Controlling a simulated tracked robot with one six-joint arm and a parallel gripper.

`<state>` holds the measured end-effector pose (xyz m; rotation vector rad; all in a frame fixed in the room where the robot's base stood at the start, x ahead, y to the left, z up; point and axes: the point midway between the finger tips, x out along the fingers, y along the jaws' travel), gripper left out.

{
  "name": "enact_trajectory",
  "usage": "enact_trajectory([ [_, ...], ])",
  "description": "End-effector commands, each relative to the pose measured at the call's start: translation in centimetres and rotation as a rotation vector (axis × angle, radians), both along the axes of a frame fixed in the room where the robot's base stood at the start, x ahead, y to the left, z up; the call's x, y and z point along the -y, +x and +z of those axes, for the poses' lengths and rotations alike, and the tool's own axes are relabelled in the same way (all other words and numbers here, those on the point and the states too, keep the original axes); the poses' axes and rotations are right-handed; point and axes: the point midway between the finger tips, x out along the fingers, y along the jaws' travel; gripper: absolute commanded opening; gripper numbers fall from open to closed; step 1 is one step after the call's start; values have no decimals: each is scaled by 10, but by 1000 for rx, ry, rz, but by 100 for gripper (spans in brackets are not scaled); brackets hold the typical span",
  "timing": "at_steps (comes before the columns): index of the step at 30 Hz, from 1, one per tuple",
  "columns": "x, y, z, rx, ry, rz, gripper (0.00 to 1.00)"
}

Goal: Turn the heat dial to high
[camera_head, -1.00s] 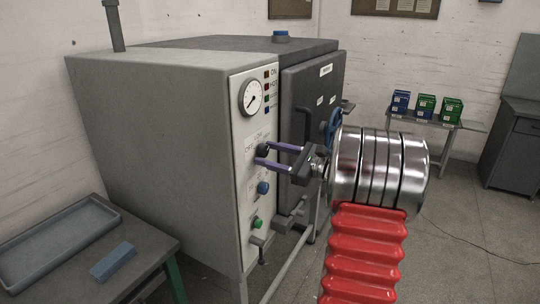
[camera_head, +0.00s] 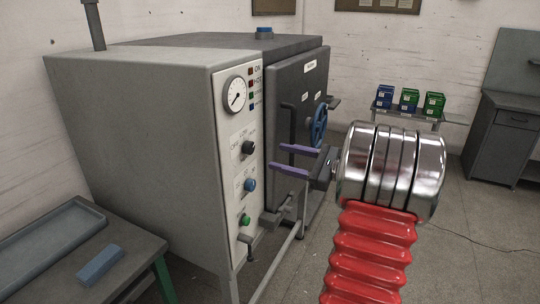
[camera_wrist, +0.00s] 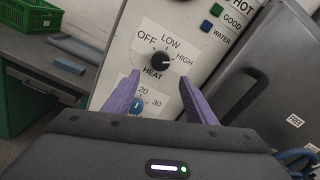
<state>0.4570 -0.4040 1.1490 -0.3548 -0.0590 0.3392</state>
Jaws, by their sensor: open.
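The heat dial (camera_head: 248,147) is a round black knob on the pale front panel of the grey machine. In the wrist view the dial (camera_wrist: 161,60) sits above the word HEAT, with OFF, LOW and HIGH around it. Its pale mark appears to point right, towards HIGH, though it is small. My gripper (camera_head: 279,159) is open and empty, apart from the panel, to the right of the dial in the head view. In the wrist view the dial shows just beyond and between its two purple fingertips (camera_wrist: 159,75).
A blue temperature knob (camera_head: 250,185) and a green button (camera_head: 244,220) sit below the dial. A gauge (camera_head: 235,95) is above. The dark door (camera_head: 300,85) with a blue handwheel (camera_head: 320,125) is to the right. A bench with a tray (camera_head: 50,245) stands at left.

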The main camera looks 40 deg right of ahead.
Motion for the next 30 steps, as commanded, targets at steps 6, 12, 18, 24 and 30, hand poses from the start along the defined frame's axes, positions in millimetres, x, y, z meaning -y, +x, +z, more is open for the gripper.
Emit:
enact_trajectory([
  [6,11,-31,0,-1,1,-2,51],
  [12,14,-40,-1,-1,1,-1,51],
  [18,14,-40,-1,-1,2,0,51],
  [24,14,-40,-1,-1,2,0,51],
  [30,14,-40,-1,0,-1,0,51],
])
